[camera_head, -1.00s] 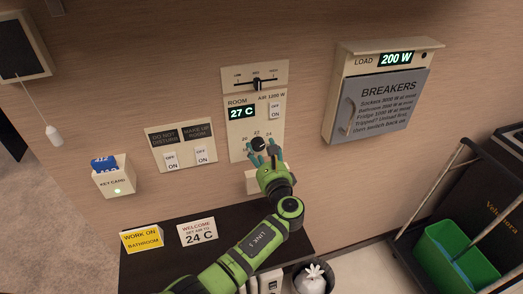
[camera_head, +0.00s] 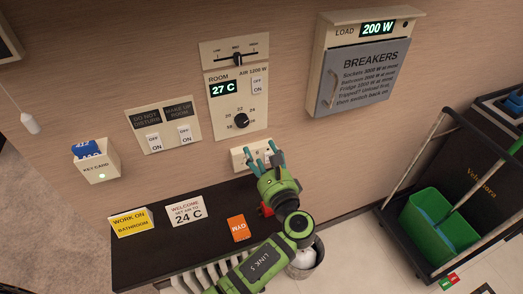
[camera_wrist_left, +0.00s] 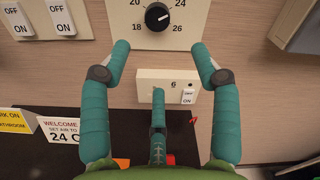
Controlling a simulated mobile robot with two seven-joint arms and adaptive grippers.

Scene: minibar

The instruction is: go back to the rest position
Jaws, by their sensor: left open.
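My left gripper (camera_head: 264,158) is in front of the wall just below the thermostat panel (camera_head: 218,107), over the socket plate (camera_head: 237,158). Its teal fingers are spread and empty, which the left wrist view (camera_wrist_left: 160,62) also shows. The black dial (camera_head: 241,121) is above the fingers and apart from them in the picture. The room display (camera_head: 222,88) reads 27 C. My right gripper is in neither view.
A dark shelf (camera_head: 150,245) below carries a yellow sign (camera_head: 131,222), a white "24 C" card (camera_head: 186,210) and an orange card (camera_head: 239,228). A breaker box (camera_head: 362,75) is at the upper right. A cart with a green bucket (camera_head: 430,225) stands right.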

